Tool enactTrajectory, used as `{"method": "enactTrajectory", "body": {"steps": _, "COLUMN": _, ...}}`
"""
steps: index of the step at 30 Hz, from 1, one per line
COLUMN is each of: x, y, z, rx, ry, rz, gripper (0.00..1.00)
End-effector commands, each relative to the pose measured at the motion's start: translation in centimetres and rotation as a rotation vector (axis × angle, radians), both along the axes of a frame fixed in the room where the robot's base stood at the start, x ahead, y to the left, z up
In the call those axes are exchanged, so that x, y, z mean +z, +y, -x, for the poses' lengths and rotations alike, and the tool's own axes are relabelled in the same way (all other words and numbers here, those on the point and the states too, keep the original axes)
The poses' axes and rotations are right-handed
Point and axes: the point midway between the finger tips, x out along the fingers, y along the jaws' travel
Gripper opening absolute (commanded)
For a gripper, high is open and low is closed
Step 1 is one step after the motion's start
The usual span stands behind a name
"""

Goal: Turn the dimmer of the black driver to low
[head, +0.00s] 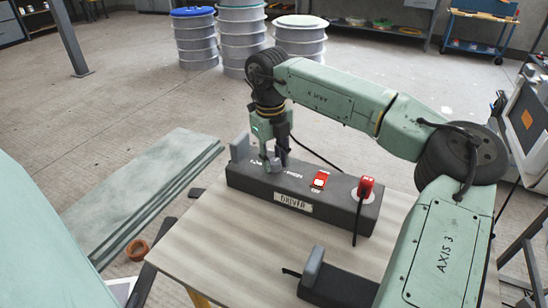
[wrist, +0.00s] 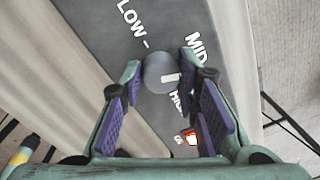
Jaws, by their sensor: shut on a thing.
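The black driver (head: 292,208) is a long dark box with a "DRIVER" label on the wooden table. My gripper (head: 274,163) points down onto its left part. In the wrist view its dimmer is a round grey knob (wrist: 156,73) with a white mark. "LOW" is printed at the upper left, "MID" at the upper right and "HIGH" at the lower right. The white mark lies on the knob's right side, towards the gap between MID and HIGH. My gripper's fingers (wrist: 161,68) are closed on the knob from both sides. In the head view my fingers hide the knob.
A red rocker switch (head: 320,180) and a red plug-like part (head: 366,187) with a black cable sit on the driver's right part. A second dark box (head: 338,284) lies nearer on the table (head: 215,235). Drums (head: 242,40) stand on the floor behind.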

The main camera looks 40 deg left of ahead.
Motion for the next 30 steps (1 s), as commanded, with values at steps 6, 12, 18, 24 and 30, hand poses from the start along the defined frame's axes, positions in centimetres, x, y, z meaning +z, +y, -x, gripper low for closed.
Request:
{"method": "enactTrajectory", "body": {"steps": 6, "x": 0.10, "y": 0.00, "z": 0.01, "rx": 0.205, "ry": -0.002, "rz": -0.003, "gripper": 0.01}}
{"method": "enactTrajectory", "body": {"steps": 12, "x": 0.09, "y": -0.04, "z": 0.04, "rx": 0.394, "ry": -0.001, "rz": -0.003, "gripper": 0.01}}
{"method": "enactTrajectory", "body": {"steps": 18, "x": 0.10, "y": -0.07, "z": 0.06, "rx": 0.584, "ry": 0.000, "rz": -0.003, "gripper": 0.01}}
{"method": "enactTrajectory", "body": {"steps": 24, "x": 0.11, "y": -0.08, "z": 0.09, "rx": 0.774, "ry": -0.002, "rz": -0.003, "gripper": 0.01}}
{"method": "enactTrajectory", "body": {"steps": 30, "x": 0.12, "y": -0.14, "z": 0.09, "rx": 0.964, "ry": -0.001, "rz": -0.003, "gripper": 0.01}}
